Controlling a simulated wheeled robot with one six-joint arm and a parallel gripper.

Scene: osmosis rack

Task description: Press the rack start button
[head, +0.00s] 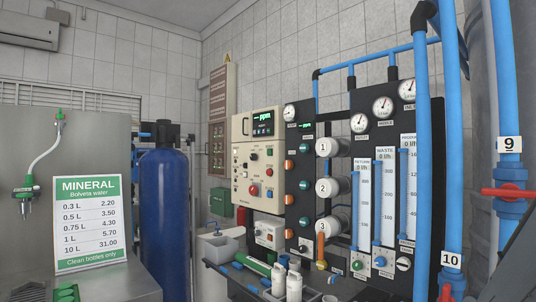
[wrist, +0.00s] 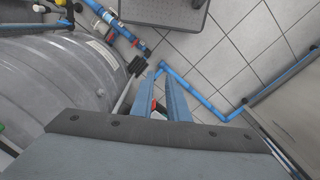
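The rack's cream control panel (head: 241,130) stands upright in the middle of the head view, with a small lit display (head: 263,125). A small green button (head: 270,152) sits below the display, and a red mushroom button (head: 254,190) sits lower down. The labels are too small to read, so I cannot tell which control is the start button. My gripper (wrist: 163,76) shows in the wrist view with its two blue-grey fingers apart. It is empty and points toward the floor. The gripper is not visible in the head view, and the panel is not visible in the wrist view.
A black board (head: 340,180) with gauges and flow meters stands right of the panel. Blue pipes (head: 423,160) rise in front of it. A blue tank (head: 165,220) and a price sign (head: 88,222) stand left. In the wrist view, a large grey cylinder (wrist: 70,75) lies left; tiled floor (wrist: 220,60) shows right.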

